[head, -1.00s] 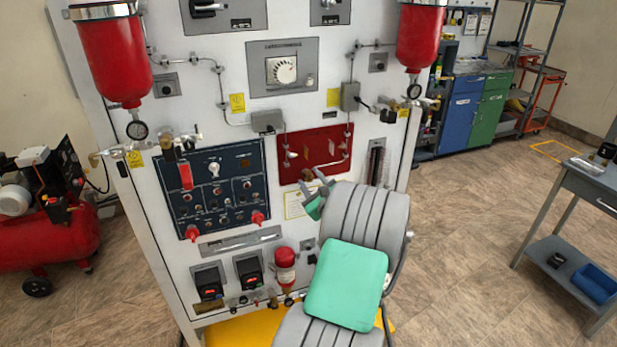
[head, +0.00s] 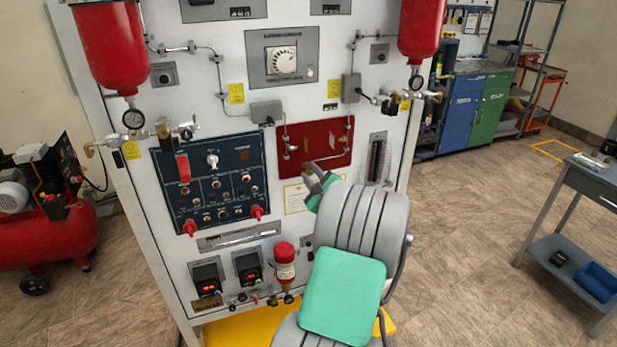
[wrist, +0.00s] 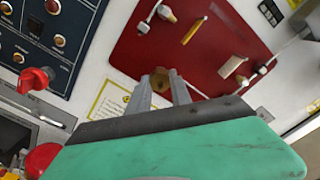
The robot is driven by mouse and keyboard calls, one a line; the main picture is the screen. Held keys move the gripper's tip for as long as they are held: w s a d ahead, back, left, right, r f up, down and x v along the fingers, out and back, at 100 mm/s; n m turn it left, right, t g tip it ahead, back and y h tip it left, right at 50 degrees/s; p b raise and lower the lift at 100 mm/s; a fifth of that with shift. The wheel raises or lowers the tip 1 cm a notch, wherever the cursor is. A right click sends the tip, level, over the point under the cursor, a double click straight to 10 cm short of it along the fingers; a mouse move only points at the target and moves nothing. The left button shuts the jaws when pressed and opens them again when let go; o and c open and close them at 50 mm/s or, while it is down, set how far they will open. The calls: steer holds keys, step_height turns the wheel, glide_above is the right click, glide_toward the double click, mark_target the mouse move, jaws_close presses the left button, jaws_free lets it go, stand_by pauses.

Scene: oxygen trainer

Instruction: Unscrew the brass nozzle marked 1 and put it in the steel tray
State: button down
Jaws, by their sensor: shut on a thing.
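My gripper (head: 310,172) is in front of the lower edge of the red panel (head: 325,135) on the white trainer board. In the wrist view my gripper (wrist: 160,90) is shut on a small brass nozzle (wrist: 160,77) between its fingertips. The nozzle's number is not readable, and I cannot tell whether it touches the panel. A small grey tray-like thing (head: 588,162) lies on the side table at the right. It is too small to tell for sure that it is the steel tray.
A dark blue switch panel (head: 212,185) with red knobs is left of my gripper. A small red cylinder (head: 285,265) stands out below it. The grey side table (head: 590,185) is at the far right, with open floor (head: 460,220) between it and the board.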

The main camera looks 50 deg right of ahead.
stand_by(0.3)
steer(key=shift+f+n+b, duration=0.3)
steer(key=shift+n+b, duration=0.8)
steer(key=shift+b, duration=0.1)
steer(key=shift+r+n+b, duration=0.2)
steer(key=shift+n+b, duration=0.35)
steer(key=shift+n, duration=0.15)
steer(key=shift+r, duration=0.1)
